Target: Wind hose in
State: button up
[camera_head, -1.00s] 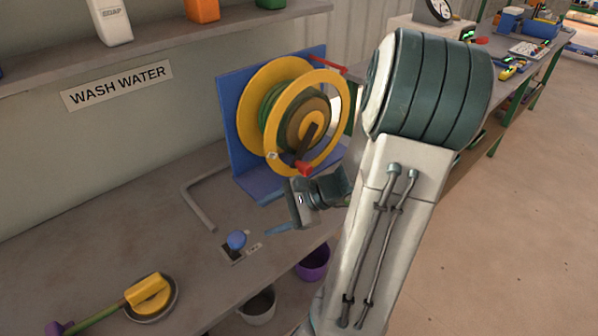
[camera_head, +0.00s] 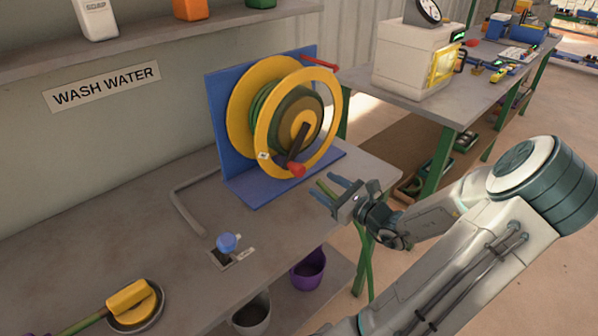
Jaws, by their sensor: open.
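The hose reel (camera_head: 240,115) has yellow rims and stands on a blue bracket (camera_head: 222,150) on the bench. Green hose (camera_head: 262,105) is wound around its drum. A dark crank (camera_head: 299,142) with a red knob (camera_head: 296,170) is on the reel's front face, the knob pointing down. My gripper (camera_head: 325,189) is open and empty, just right of and below the red knob, apart from it. Its blue fingers point left toward the reel's base. A green strip shows between the fingers; I cannot tell what it is.
A blue knob (camera_head: 228,242) on a small plate sits on the bench (camera_head: 150,235) in front of a bent grey pipe (camera_head: 180,205). A purple bucket (camera_head: 308,268) is below the bench. A white machine (camera_head: 415,60) stands on the far bench.

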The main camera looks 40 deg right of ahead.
aim_at(302, 172)
jog(key=w, duration=0.3)
jog(key=w+a, duration=0.1)
jog(key=w, duration=0.6)
jog(key=shift+a, duration=0.15)
grip_shut()
jog(key=shift+r, duration=0.1)
